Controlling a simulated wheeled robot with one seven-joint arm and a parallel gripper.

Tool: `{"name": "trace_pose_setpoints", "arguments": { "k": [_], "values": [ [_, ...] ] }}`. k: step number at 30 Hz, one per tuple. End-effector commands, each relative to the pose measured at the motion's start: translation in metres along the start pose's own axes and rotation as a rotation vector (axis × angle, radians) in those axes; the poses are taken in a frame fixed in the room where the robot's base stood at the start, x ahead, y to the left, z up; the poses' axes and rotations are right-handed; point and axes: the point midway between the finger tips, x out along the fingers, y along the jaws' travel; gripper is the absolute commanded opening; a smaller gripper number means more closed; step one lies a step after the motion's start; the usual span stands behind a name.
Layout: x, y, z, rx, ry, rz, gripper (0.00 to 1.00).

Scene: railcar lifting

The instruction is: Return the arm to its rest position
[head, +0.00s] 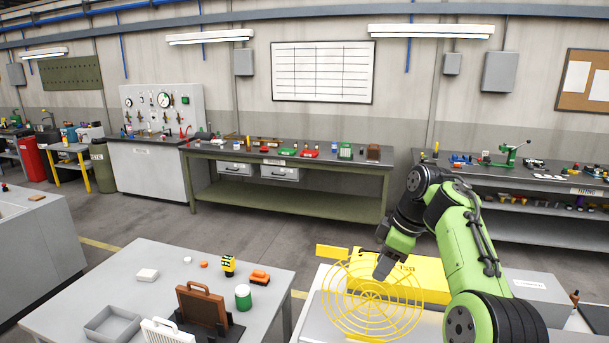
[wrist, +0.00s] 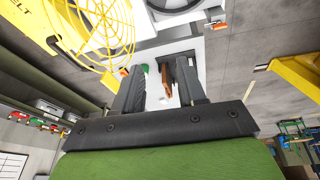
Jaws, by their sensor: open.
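My gripper (head: 383,266) hangs from my green and black arm at the right of the head view, over the yellow machine. In the wrist view my gripper (wrist: 160,78) has its two dark fingers apart with nothing held between them. A round yellow wire guard (head: 372,296) stands by the gripper in the head view, and it also shows at upper left in the wrist view (wrist: 100,35). Whether the fingers touch the guard cannot be told. Part of the yellow housing (head: 428,272) is hidden behind my arm.
A grey table (head: 75,290) at lower left carries a brown holder (head: 202,308), a grey tray (head: 112,323), a green jar (head: 243,297) and small parts. A long green workbench (head: 285,160) stands against the back wall. Grey floor lies open between them.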

Motion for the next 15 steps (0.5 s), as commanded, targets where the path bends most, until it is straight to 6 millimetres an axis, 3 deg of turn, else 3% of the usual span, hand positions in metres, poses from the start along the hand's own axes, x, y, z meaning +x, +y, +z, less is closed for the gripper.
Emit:
{"name": "trace_pose_setpoints", "arguments": {
  "k": [5, 8, 11, 15],
  "values": [
    [-0.014, -0.043, -0.015, 0.098, -0.051, 0.053, 0.40],
    [-0.022, -0.079, -0.016, 0.197, -0.078, 0.104, 0.40],
    [-0.028, -0.127, -0.004, 0.339, -0.094, 0.176, 0.40],
    [-0.023, -0.199, 0.033, 0.573, -0.072, 0.280, 0.40]
  ]
}}
